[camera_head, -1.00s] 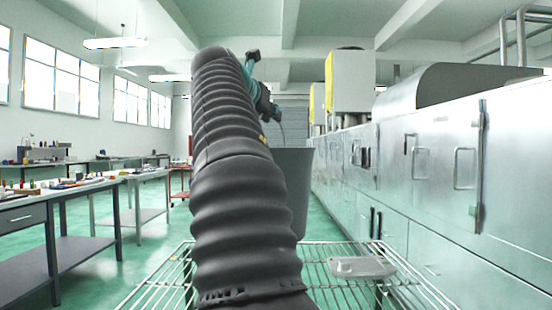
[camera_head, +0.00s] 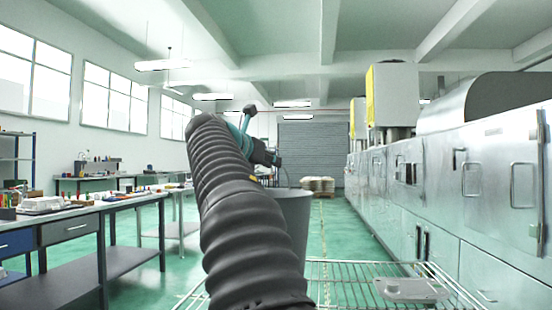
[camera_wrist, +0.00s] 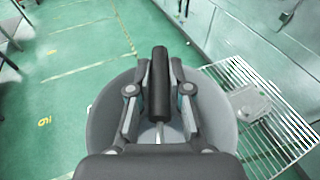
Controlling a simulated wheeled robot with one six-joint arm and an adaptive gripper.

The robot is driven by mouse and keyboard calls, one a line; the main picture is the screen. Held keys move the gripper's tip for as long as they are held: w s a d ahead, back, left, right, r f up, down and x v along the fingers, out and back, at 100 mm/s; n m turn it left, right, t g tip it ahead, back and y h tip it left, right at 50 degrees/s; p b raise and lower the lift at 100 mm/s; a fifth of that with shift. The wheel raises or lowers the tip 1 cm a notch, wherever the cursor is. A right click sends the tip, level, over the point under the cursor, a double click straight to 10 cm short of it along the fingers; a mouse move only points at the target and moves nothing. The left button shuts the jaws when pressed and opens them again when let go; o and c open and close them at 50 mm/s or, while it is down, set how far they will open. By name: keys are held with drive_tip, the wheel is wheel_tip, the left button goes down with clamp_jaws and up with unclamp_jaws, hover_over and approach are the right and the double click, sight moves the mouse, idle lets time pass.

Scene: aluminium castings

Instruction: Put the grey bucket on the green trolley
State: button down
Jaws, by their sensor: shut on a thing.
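The grey bucket (camera_head: 296,212) hangs upright under my gripper (camera_head: 272,158) in the head view, partly hidden behind my arm. In the wrist view, my gripper (camera_wrist: 160,85) is shut on the bucket's black handle grip, which lies between the two fingers. The bucket's round rim and inside (camera_wrist: 215,110) show below the fingers in the wrist view. I cannot make out a green trolley in either current view.
A wire rack (camera_head: 345,270) with a light grey device (camera_head: 412,290) lies close by the bucket's right. Metal cabinets (camera_head: 500,190) line the right side. Workbenches (camera_head: 95,225) stand at left. Pallets with stacks (camera_head: 318,185) stand far ahead; green floor between is open.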

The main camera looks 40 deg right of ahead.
drive_tip(key=shift+s+f+b, duration=0.1)
drive_tip(key=shift+f+b, duration=0.65)
drive_tip(key=shift+f, duration=1.05)
drive_tip(key=c, duration=1.1)
unclamp_jaws()
drive_tip(key=shift+f, duration=0.15)
drive_tip(key=v, duration=1.2)
